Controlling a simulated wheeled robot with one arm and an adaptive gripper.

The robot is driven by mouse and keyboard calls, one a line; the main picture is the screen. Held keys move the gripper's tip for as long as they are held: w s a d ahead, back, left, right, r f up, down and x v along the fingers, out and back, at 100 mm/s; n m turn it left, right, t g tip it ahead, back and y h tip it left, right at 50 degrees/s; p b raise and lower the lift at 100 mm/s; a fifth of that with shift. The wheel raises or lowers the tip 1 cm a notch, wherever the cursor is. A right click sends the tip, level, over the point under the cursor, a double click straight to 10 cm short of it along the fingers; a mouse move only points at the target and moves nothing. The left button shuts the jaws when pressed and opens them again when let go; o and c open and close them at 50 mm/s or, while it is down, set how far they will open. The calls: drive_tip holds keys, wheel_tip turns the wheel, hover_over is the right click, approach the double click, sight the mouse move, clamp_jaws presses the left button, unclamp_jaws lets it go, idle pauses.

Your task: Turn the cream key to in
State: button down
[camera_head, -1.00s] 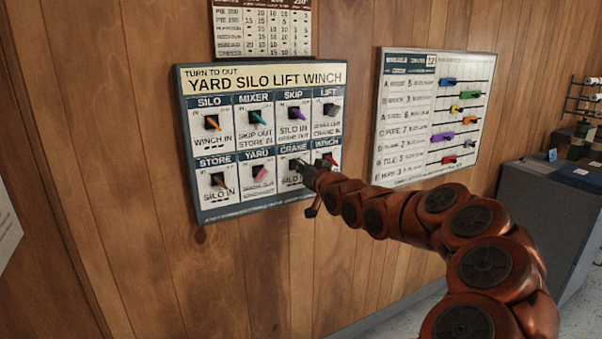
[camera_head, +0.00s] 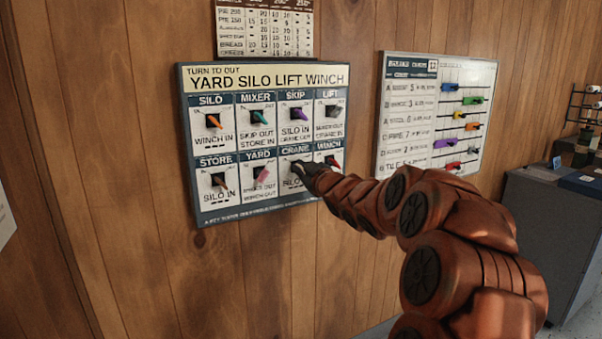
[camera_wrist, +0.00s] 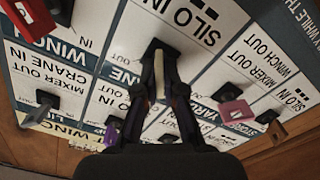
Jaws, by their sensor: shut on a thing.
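The cream key (camera_wrist: 159,72) stands out from its dark square switch in the wrist view, below the words SILO IN. My gripper (camera_wrist: 159,97) has one dark finger on each side of it and is shut on it. In the head view my gripper (camera_head: 305,170) is at the CRANE panel, in the lower row of the key board (camera_head: 262,205). There it hides most of the cream key, so its angle cannot be told from that view. The board's heading reads TURN TO OUT, YARD SILO LIFT WINCH.
The red WINCH key (camera_head: 331,161) and pink YARD key (camera_head: 262,174) flank the CRANE panel. The purple SKIP key (camera_head: 298,114) is above it. A white board with coloured sliders (camera_head: 434,115) hangs to the right. A grey cabinet (camera_head: 545,235) stands at the far right.

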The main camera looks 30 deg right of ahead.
drive_tip(key=shift+n, duration=0.5)
drive_tip(key=c, duration=1.3)
unclamp_jaws()
drive_tip(key=s, duration=0.8)
drive_tip(key=s+a, duration=0.1)
drive_tip(key=s, duration=0.3)
drive_tip(key=shift+a, duration=0.1)
drive_tip(key=shift+f, duration=0.1)
